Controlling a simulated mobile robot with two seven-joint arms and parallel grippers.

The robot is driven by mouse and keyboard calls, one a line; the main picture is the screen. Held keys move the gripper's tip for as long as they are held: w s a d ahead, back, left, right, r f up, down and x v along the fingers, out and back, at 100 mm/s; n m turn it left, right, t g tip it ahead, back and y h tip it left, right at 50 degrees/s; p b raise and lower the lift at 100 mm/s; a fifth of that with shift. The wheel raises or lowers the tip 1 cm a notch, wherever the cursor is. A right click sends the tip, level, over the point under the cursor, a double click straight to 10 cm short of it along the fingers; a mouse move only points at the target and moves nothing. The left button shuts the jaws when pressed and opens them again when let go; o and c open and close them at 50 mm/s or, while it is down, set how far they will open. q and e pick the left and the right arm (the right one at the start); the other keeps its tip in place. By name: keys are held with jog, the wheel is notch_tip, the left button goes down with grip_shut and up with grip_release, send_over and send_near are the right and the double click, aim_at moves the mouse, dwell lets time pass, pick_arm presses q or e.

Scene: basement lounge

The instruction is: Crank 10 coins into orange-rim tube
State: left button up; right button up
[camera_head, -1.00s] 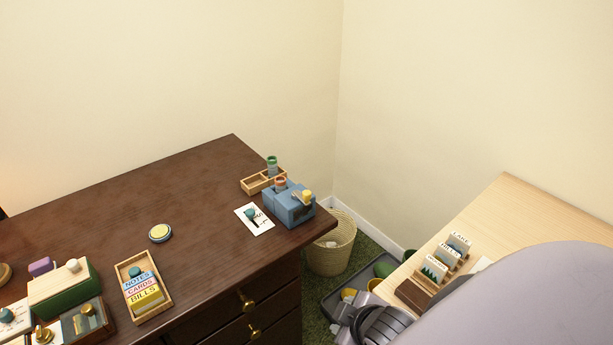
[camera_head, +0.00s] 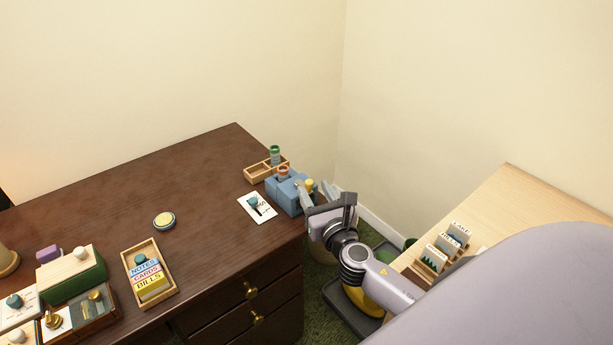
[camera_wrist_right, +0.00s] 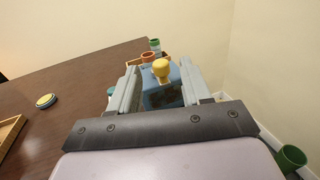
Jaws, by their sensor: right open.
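The blue coin machine (camera_head: 284,195) stands at the right corner of the dark desk. The machine's yellow crank knob (camera_wrist_right: 161,67) faces my right gripper. My right gripper (camera_head: 317,189) is open at the machine's right side. In the wrist view its fingers (camera_wrist_right: 158,86) lie to either side of the knob and blue body, and contact cannot be told. A green-rim tube (camera_head: 275,154) stands in a wooden rack (camera_head: 256,173) behind. My left gripper is out of view.
A yellow-and-blue disc (camera_head: 164,221) and a card tray (camera_head: 137,252) sit farther left. A light wooden table (camera_head: 502,207) is at right. The desk's back middle is clear.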

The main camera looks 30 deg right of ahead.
aim_at(311, 185)
jog(key=shift+x, duration=3.15)
grip_shut()
